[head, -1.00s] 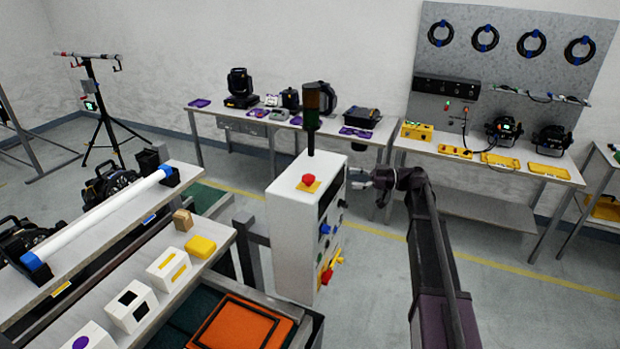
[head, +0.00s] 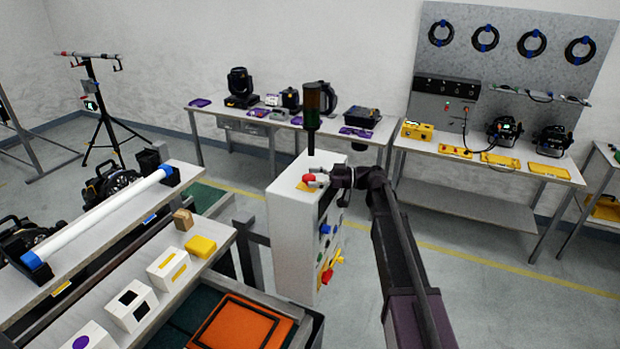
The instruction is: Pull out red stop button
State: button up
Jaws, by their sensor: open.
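The red stop button (head: 308,178) sits on a yellow plate (head: 304,187) on top of the white control box (head: 290,235). My gripper (head: 313,177) is open at the button, reaching in from the right, with its fingers level with the red cap and partly covering it. I cannot tell whether the fingers touch the cap. A dark signal lamp post (head: 312,115) stands on the box just behind the button.
The box's right face carries blue, green, yellow and red controls (head: 327,260). A shelf with white blocks (head: 165,270) and a yellow block (head: 200,246) lies to the left. An orange case (head: 235,325) is below.

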jog(key=shift+a, duration=0.55)
grip_shut()
jog(key=shift+r+p, duration=0.65)
jog(key=shift+f, duration=0.1)
jog(key=shift+c, duration=1.9)
grip_release()
jog(key=o, duration=0.4)
jog(key=shift+s, duration=0.15)
